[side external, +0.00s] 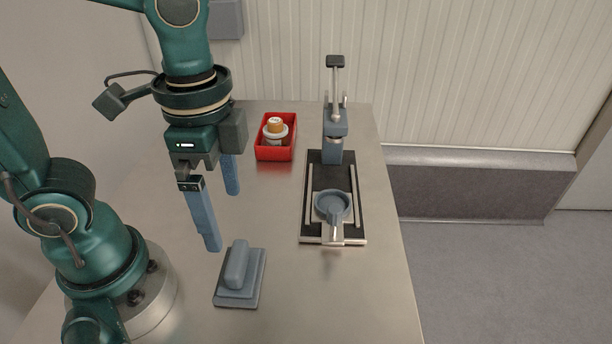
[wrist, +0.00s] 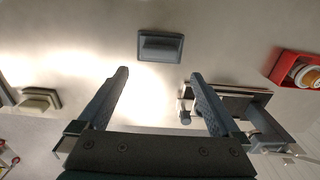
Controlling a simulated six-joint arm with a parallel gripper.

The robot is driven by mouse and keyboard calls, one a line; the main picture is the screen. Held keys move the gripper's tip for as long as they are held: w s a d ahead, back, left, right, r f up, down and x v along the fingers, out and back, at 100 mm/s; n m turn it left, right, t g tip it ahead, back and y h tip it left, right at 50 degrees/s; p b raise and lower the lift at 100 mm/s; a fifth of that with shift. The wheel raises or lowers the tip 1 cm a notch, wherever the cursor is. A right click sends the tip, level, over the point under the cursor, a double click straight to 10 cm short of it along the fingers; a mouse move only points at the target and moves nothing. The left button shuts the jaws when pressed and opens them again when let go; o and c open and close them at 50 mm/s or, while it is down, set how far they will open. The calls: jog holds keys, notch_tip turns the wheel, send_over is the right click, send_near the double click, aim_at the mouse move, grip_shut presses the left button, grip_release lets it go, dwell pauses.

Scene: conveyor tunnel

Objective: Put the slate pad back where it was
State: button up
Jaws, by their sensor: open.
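The slate pad (side external: 236,291), a blue-grey block with an upright rounded grip on a flat rectangular base, rests on the steel table at the near side. What looks like the same pad (wrist: 160,46) shows at the top middle of the wrist view, beyond the fingertips. My gripper (side external: 222,222) is open and empty, its two blue fingers pointing down above the table, up and to the left of the pad in the side view. Both fingers (wrist: 160,74) stand wide apart in the wrist view. They appear clear of the pad.
A dark press fixture (side external: 313,225) with a round slate cup (side external: 333,206) and a lever stands right of the pad. A red bin (side external: 262,152) holding an orange-topped white item is at the back. A pale block (wrist: 38,100) shows left in the wrist view. Table between pad and fixture is clear.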

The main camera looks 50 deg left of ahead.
jog(key=a+n+t, duration=0.1)
jog(key=n+t, duration=0.1)
jog(key=n, duration=0.1)
jog(key=a+r+n+t, duration=0.1)
jog(key=a+n, duration=0.1)
jog(key=n, duration=0.1)
jog(key=w+a+r+n+t, duration=0.1)
jog(key=n+t, duration=0.1)
jog(key=n, duration=0.1)
jog(key=shift+a+t, duration=0.25)
jog(key=shift+t, duration=0.05)
